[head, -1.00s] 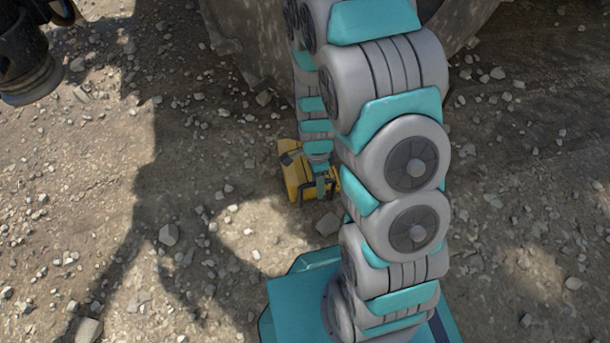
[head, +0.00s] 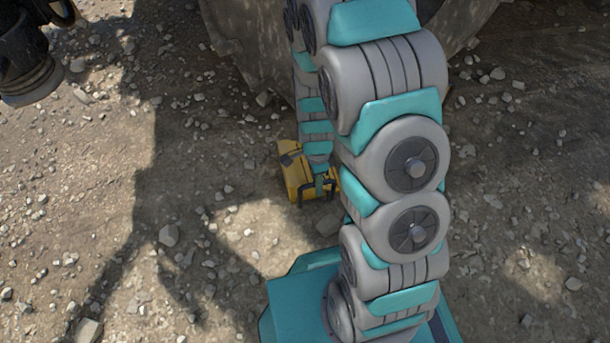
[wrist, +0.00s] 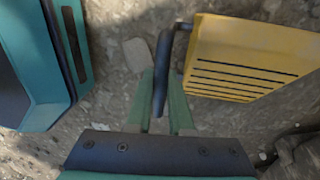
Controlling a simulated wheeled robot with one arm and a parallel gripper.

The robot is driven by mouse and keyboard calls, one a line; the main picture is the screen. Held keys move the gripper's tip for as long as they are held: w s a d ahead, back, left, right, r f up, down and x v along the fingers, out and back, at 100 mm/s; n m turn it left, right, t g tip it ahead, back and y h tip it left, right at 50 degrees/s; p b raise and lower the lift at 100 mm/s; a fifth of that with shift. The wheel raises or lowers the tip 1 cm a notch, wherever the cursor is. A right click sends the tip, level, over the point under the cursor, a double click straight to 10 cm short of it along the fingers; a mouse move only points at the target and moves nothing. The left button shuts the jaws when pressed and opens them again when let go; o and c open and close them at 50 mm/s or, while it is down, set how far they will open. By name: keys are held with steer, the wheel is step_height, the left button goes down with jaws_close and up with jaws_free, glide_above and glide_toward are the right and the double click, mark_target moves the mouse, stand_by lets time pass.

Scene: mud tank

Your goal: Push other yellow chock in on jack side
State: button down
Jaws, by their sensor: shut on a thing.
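The yellow chock (head: 291,174) is on the gravel in front of the big wheel (head: 262,45), a short gap short of it. My gripper (head: 320,186) is at the chock's near right side, partly hidden by my arm. In the wrist view the chock (wrist: 255,55) fills the upper right, with dark slots across one face. Its black bar handle (wrist: 163,60) runs between my teal fingers, which are shut on it. I cannot tell whether the chock touches the ground or hangs just above it. No second chock shows.
A dark cylindrical part (head: 28,65) hangs at the upper left of the head view; I cannot tell whether it belongs to the jack. Stony ground with loose rocks (head: 169,235) lies open to the left and right. My arm hides much of the middle.

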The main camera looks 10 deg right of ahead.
steer(key=shift+a, duration=0.2)
steer(key=shift+a, duration=0.4)
steer(key=shift+w, duration=0.1)
steer(key=w+p, duration=0.2)
steer(key=w, duration=0.6)
steer(key=shift+w+p, duration=0.25)
steer(key=shift+p, duration=0.1)
steer(key=shift+w+p, duration=0.45)
steer(key=shift+w, duration=3.2)
